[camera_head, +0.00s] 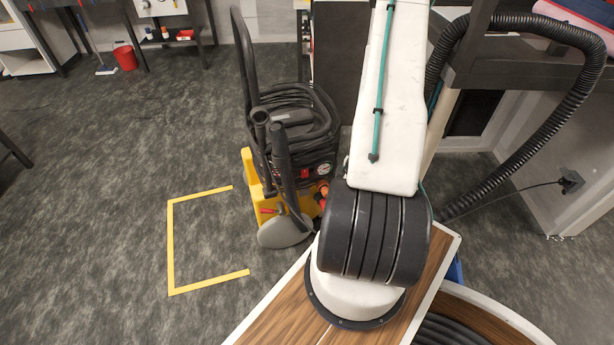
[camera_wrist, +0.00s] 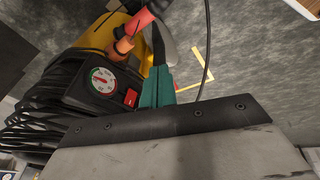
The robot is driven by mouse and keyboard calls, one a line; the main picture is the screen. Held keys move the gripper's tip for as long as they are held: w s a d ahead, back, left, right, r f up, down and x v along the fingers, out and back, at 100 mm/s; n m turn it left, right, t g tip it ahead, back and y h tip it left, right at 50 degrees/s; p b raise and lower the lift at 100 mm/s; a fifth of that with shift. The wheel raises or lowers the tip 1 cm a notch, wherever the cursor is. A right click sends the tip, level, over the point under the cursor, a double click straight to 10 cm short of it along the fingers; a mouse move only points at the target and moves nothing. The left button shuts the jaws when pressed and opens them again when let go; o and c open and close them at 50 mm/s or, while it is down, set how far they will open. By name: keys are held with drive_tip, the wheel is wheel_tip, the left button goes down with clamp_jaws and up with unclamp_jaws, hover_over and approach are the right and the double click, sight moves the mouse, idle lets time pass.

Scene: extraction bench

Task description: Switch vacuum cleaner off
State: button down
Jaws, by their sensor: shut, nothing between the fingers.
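A yellow-and-black machine (camera_head: 249,170) with a coiled black hose stands on the floor left of my arm; I cannot tell for sure that it is the vacuum cleaner. In the wrist view its black panel carries a round gauge (camera_wrist: 98,80) and a red switch (camera_wrist: 131,97). The switch position is unclear. The gauge (camera_head: 323,169) also shows in the head view. My gripper (camera_wrist: 160,72), with green fingers, is shut and empty, just right of the switch in the wrist view; contact cannot be told. In the head view my arm hides the gripper.
A ribbed black hose (camera_head: 558,128) loops down at the right beside a bench. A blue thing (camera_head: 456,271) is mostly hidden behind the wood-topped surface. A yellow floor marking (camera_head: 170,240) lies left of the machine.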

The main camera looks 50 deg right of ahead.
sight(305, 173)
drive_tip(key=w+r+n+t, duration=0.2)
drive_tip(key=w+n+t, duration=0.2)
drive_tip(key=w, duration=0.3)
drive_tip(key=shift+g, duration=0.3)
drive_tip(key=shift+w+d+r+x, duration=0.2)
drive_tip(key=shift+w+d+x, duration=0.1)
drive_tip(key=shift+x, duration=1.6)
drive_tip(key=shift+w+d+r+x, duration=0.15)
drive_tip(key=shift+w+d+x, duration=0.2)
drive_tip(key=shift+x, duration=1.6)
drive_tip(key=shift+w+d+r+x, duration=0.2)
drive_tip(key=shift+w+d+x, duration=0.1)
drive_tip(key=shift+x, duration=1.6)
drive_tip(key=shift+s+d, duration=0.1)
